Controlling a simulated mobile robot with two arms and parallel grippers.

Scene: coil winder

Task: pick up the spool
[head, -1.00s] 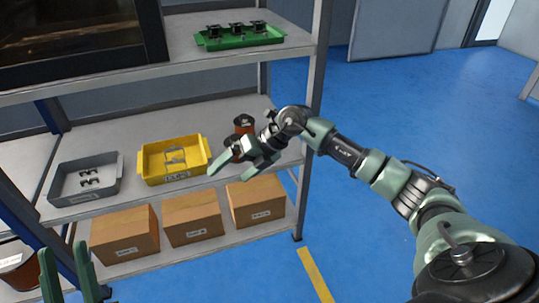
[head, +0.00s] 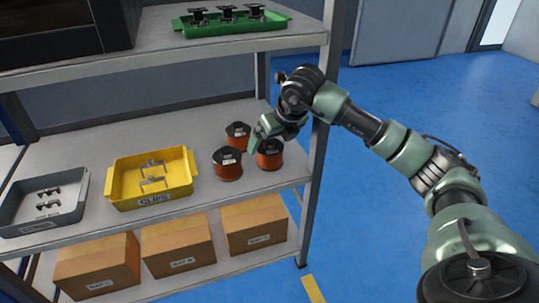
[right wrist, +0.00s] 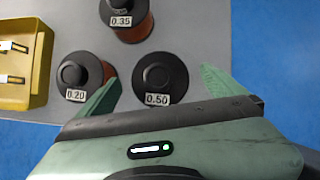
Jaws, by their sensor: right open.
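Three copper-coloured spools with black flanges stand upright on the middle shelf: the front left spool (head: 228,164), the back spool (head: 237,131) and the right spool (head: 270,156). In the right wrist view their labels read 0.20 (right wrist: 78,72), 0.35 (right wrist: 128,15) and 0.50 (right wrist: 160,74). My right gripper (head: 267,137) is open and points down over the right spool. In the right wrist view, the 0.50 spool lies between the open fingers (right wrist: 162,90), and the left finger is close beside the 0.20 spool. I cannot tell their height gap. My left gripper is not in view.
A yellow clips tray (head: 118,184) and a grey tray (head: 15,213) stand left of the spools. A green tray (head: 187,30) is on the shelf above, cardboard boxes (head: 178,250) below. The rack post (head: 318,150) is close right of the spools.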

